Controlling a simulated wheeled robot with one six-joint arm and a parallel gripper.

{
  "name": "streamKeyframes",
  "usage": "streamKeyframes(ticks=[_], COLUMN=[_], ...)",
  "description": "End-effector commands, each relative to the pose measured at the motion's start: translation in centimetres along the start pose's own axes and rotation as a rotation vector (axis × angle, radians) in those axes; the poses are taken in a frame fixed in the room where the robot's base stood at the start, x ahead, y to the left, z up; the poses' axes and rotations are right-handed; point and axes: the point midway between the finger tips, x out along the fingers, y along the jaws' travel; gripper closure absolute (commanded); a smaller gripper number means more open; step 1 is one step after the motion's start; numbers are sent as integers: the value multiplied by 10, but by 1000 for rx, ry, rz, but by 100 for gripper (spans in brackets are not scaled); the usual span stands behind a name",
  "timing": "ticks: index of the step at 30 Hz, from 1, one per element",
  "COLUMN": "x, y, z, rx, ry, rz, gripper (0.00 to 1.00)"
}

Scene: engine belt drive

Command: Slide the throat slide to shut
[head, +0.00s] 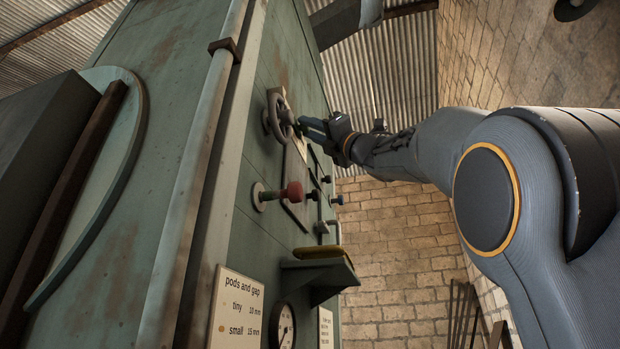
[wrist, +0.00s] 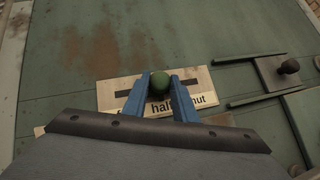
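In the wrist view the knob is above the word "half"; "shut", partly covered, is at the right end and a mostly hidden word is at the left. My gripper (wrist: 160,86) has one blue finger on each side of the knob, with no clear gap, so it looks shut on it. In the head view my gripper (head: 302,124) is at the upper panel, and the knob cannot be made out there.
Right of the plate is another slide with a dark knob (wrist: 289,66) and rails. In the head view, a red knob (head: 293,191), a shelf (head: 320,272) and a dial (head: 284,327) are lower on the green panel. A round ring-like fitting (head: 273,117) is close beside my gripper.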

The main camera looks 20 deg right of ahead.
Motion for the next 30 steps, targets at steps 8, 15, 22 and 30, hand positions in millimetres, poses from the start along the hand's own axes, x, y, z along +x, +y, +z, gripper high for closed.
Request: streamKeyframes(ticks=[8,15,22,30], x=[1,10,14,14], y=[-5,-40,-60,-62], z=[1,10,14,15], rx=[0,1,1,1], ry=[0,0,-1,-3], rz=[-1,-1,-1,-2], gripper=[100,100,100,100])
